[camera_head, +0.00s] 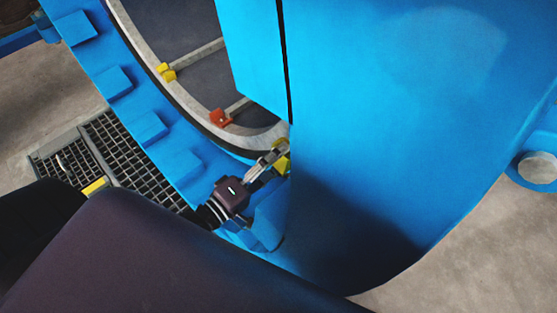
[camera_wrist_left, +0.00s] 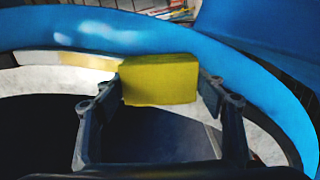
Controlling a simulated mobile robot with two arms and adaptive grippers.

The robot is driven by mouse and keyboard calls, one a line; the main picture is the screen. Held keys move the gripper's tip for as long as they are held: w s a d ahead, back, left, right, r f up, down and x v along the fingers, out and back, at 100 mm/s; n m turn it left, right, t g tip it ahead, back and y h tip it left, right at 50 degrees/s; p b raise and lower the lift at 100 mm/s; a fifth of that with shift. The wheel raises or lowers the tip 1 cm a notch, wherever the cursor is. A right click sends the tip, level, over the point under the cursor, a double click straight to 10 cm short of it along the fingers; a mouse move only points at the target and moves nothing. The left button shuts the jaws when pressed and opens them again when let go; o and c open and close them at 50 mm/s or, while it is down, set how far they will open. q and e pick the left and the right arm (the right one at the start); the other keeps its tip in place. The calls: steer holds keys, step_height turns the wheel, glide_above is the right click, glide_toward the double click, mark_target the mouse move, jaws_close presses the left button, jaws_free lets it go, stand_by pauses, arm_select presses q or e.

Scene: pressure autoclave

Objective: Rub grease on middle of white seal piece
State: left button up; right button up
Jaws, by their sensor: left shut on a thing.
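My left gripper (camera_head: 277,158) is shut on a yellow block (camera_wrist_left: 160,80), held between its two fingers inside the rim of the blue autoclave opening. In the head view only a small part of the yellow block (camera_head: 283,163) shows. A white seal piece (camera_wrist_left: 45,58) lies along the inner rim in the left wrist view, left of the block. Its right end has a yellowish patch (camera_wrist_left: 103,62) close to the block's left edge. I cannot tell whether the block touches the seal. In the head view I cannot make out the white seal piece. My right gripper is not in view.
A large blue door (camera_head: 400,130) stands close to the right of the gripper. The blue flange (camera_head: 105,75) with lugs curves to the left. Inside are a yellow clip (camera_head: 166,72) and a red clip (camera_head: 220,117). A metal floor grate (camera_head: 125,150) lies below left.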

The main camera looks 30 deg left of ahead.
arm_select(q)
steer(key=shift+w+a+f, duration=0.1)
steer(key=shift+a+f, duration=0.05)
steer(key=shift+f, duration=0.1)
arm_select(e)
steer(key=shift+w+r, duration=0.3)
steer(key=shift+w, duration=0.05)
arm_select(q)
steer(key=shift+s+a+f, duration=0.1)
steer(key=shift+s+a, duration=0.1)
steer(key=shift+s, duration=0.5)
steer(key=shift+p+v, duration=0.35)
steer(key=shift+v, duration=1.9)
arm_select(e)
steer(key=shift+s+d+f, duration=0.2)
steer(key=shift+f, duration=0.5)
